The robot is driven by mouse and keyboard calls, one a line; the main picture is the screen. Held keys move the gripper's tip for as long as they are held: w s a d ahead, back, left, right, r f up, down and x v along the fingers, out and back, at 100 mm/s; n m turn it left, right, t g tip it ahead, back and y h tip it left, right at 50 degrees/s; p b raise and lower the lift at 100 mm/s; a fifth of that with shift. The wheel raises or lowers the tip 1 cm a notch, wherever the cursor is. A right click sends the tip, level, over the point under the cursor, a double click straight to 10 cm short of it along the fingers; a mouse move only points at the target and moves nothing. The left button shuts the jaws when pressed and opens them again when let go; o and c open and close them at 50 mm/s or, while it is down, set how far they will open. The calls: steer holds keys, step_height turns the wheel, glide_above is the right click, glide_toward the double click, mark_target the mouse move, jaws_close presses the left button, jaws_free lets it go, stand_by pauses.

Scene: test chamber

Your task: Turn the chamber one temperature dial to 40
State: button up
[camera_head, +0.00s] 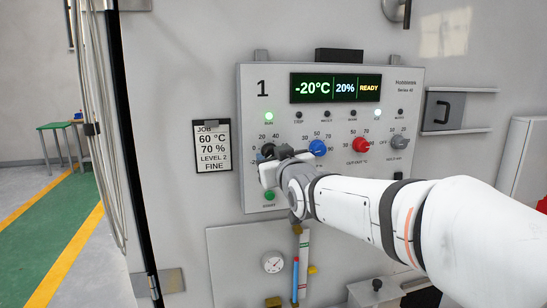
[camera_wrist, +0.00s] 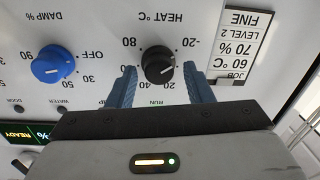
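The control panel (camera_head: 340,110) is marked 1, and its display (camera_head: 336,88) reads -20°C, 20%, READY. The black dial labelled HEAT °C (camera_wrist: 157,64) shows in the wrist view, where the picture is upside down. In the head view the black dial (camera_head: 267,150) is partly hidden by my gripper (camera_head: 272,168). In the wrist view my gripper (camera_wrist: 159,72) is open, with one blue finger on each side of the dial. Gaps show between the fingers and the dial, so I see no contact.
A blue DAMP % dial (camera_head: 317,147) sits close to the right, then a red dial (camera_head: 360,145) and a grey dial (camera_head: 398,142). A green button (camera_head: 269,195) is below. A job card (camera_head: 212,146) reading 60 °C, 70 % hangs left of the panel.

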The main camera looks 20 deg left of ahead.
steer(key=c, duration=0.8)
steer(key=shift+a, duration=0.3)
steer(key=shift+c, duration=0.2)
steer(key=shift+d, duration=0.3)
steer(key=m+b, duration=0.9)
steer(key=b, duration=0.1)
steer(key=shift+f, duration=0.35)
steer(key=m+b, duration=0.1)
steer(key=m, duration=0.3)
steer(key=shift+a+r+t, duration=0.1)
steer(key=shift+t, duration=0.2)
steer(key=shift+a+r+m+t+h, duration=0.15)
steer(key=shift+m+h, duration=0.25)
steer(key=shift+m, duration=4.05)
steer(key=shift+d+f+m+t+h, duration=0.15)
steer(key=shift+m+h, duration=0.25)
steer(key=shift+m, duration=4.05)
steer(key=shift+a+r, duration=0.1)
